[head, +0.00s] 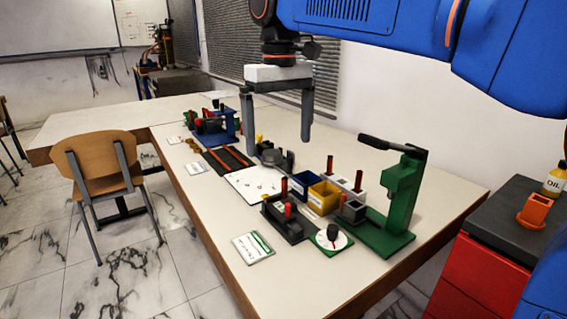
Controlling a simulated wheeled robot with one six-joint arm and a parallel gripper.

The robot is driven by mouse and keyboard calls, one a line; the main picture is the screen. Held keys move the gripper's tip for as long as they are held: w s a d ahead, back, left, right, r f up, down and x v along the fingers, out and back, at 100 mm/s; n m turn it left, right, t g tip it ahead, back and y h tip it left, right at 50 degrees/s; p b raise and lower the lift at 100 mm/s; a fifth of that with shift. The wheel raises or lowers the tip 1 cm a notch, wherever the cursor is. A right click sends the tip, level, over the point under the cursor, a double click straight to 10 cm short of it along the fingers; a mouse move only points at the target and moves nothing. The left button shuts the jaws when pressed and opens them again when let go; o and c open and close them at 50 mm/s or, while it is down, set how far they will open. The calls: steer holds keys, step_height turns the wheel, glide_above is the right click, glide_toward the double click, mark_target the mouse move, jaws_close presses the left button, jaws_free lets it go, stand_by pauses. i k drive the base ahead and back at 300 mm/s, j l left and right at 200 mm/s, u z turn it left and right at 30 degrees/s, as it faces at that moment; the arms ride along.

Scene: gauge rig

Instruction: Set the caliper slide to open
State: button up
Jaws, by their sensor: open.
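My gripper (278,146) hangs open and empty above the middle of the table, its two grey fingers pointing down and wide apart. No part is clearly labelled as the caliper slide. A black fixture with red upright pieces (287,216) stands at the near side of the table, in front of the blue and yellow bins. A flat dark track with red strips (227,160) lies further back, left of the white sheet. I cannot tell which of these is the caliper, nor its slide's setting. My gripper touches neither.
A green press (398,205) with a black lever stands tall at the right. A blue bin (302,185), a yellow bin (323,198), a dial plate (331,238) and a white sheet (252,184) crowd the table (310,270). Its front edge is clear.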

mark_target(281, 209)
steer(key=k, duration=0.95)
